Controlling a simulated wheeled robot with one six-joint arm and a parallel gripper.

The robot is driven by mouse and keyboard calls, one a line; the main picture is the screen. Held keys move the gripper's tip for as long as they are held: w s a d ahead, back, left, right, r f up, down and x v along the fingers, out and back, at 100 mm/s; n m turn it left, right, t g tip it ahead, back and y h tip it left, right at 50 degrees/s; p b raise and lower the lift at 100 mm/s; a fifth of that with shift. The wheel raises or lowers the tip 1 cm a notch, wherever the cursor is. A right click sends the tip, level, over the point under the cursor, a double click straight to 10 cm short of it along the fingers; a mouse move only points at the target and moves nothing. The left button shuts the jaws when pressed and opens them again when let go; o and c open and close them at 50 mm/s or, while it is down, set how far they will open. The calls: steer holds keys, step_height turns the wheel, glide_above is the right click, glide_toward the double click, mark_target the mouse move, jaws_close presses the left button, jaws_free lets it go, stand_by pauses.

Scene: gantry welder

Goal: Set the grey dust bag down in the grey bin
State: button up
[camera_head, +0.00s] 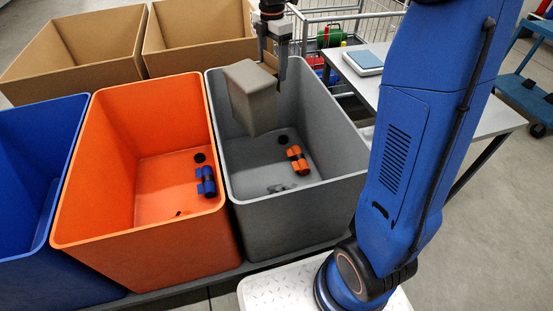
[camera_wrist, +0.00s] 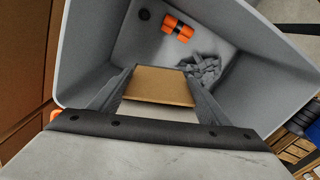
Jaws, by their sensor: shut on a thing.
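The grey dust bag (camera_head: 252,98) is a boxy, tapered grey block, hanging tilted from my gripper (camera_head: 273,62). My gripper is shut on it, near its upper right end, where a bit of brown shows. The bag is inside the outline of the grey bin (camera_head: 300,205) in the head view, above the bin floor and apart from it. In the wrist view, a tan panel (camera_wrist: 160,87) sits between the two fingers of my gripper (camera_wrist: 157,88), with the grey bin (camera_wrist: 95,40) below. Much of the bag is hidden in that view.
The grey bin holds an orange-and-black piece (camera_head: 298,160), a black round thing (camera_head: 283,139) and grey scraps (camera_wrist: 205,70). An orange bin (camera_head: 140,235) stands close on the left, then a blue bin (camera_head: 45,265). A table (camera_head: 495,118) and wire cart (camera_head: 385,25) are beyond.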

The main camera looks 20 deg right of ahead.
step_height(320, 180, down, 23)
stand_by(5.1)
steer(key=shift+f, duration=0.7)
stand_by(1.2)
